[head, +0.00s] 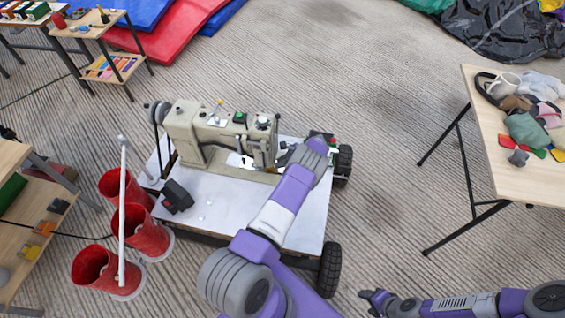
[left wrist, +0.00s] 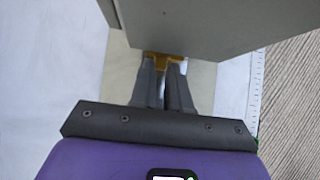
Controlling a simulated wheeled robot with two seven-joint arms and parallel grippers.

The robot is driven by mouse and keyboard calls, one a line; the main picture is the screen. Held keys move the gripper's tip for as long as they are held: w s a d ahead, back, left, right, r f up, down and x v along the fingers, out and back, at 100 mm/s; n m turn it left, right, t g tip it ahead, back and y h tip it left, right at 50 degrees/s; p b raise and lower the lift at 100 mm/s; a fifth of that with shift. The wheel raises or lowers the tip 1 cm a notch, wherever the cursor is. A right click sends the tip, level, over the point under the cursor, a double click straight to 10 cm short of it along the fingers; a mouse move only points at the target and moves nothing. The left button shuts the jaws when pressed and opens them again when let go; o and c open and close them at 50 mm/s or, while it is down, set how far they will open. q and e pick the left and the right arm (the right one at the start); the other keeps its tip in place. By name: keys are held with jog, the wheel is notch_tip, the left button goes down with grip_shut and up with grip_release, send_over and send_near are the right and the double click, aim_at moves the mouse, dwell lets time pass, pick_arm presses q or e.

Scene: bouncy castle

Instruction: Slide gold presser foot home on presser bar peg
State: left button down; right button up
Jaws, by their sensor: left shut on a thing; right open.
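The gold presser foot (left wrist: 166,59) shows in the left wrist view between the fingertips of my left gripper (left wrist: 164,70), which is shut on it. It lies at the lower edge of the grey machine head (left wrist: 210,25), which hides the presser bar peg, so I cannot tell how the foot and peg meet. In the head view the beige sewing machine (head: 213,135) stands on a white-topped cart, and my left gripper (head: 284,157) reaches its needle end from the right. The foot is too small to make out there. My right gripper (head: 374,298) is open and empty at the bottom right.
The white cart top (head: 235,205) carries a small black and red box (head: 177,196). Red buckets (head: 140,232) with a white pole stand left of the cart. A wooden table (head: 490,130) with cloth pieces stands at the right. Open floor lies between cart and table.

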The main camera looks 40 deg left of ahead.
pick_arm(q)
jog(key=c, duration=1)
grip_release()
jog(key=p+v, duration=0.2)
jog(key=v, duration=0.5)
jog(key=shift+d+r, duration=0.15)
jog(key=shift+r, duration=0.15)
